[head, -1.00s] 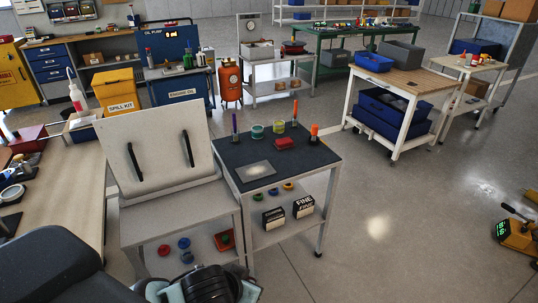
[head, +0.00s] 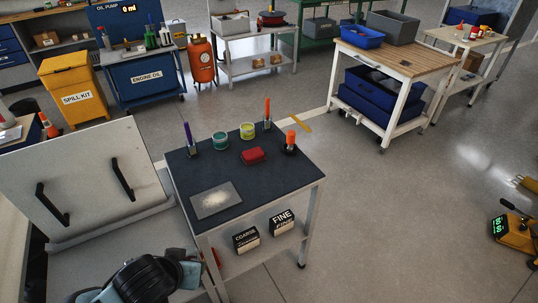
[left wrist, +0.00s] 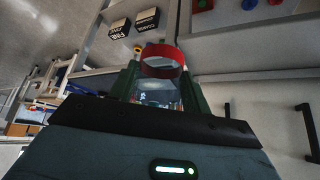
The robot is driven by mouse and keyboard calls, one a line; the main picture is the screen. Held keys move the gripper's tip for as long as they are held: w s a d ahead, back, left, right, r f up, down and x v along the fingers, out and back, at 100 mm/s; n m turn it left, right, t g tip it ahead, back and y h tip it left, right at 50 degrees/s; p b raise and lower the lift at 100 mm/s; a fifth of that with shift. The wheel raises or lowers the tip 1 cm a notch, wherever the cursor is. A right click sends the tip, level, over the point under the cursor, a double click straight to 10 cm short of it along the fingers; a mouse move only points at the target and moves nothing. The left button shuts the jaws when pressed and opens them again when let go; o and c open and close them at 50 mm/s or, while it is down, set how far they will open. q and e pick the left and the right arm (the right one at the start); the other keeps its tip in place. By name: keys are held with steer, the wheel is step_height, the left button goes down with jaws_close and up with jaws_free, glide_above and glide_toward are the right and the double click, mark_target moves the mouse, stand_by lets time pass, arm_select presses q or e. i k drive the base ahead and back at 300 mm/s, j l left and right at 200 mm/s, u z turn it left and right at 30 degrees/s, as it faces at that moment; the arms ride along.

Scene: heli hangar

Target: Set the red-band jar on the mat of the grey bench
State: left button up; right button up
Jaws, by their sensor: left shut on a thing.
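The red-band jar (left wrist: 163,62) shows in the left wrist view as a clear jar with a wide red ring, between the green fingers of my left gripper (left wrist: 158,78). The gripper is shut on it. In the head view my left wrist is low at the bottom left, in front of the grey bench (head: 319,215); the jar and fingers are hidden there. The bench has a dark mat-like top (head: 265,178). A light grey plate (head: 216,201) with pale powder lies on its near left part. My right gripper is in neither view.
On the dark top stand a purple marker (head: 188,138), teal jar (head: 220,141), yellow-green jar (head: 247,131), red block (head: 253,155) and orange-topped items. Its near right part is bare. A raised pale panel (head: 70,180) with black handles stands left.

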mark_target(258, 174)
steer(key=i+l, duration=0.1)
steer(key=i, duration=0.35)
steer(key=i+l, duration=0.1)
steer(key=i, duration=0.35)
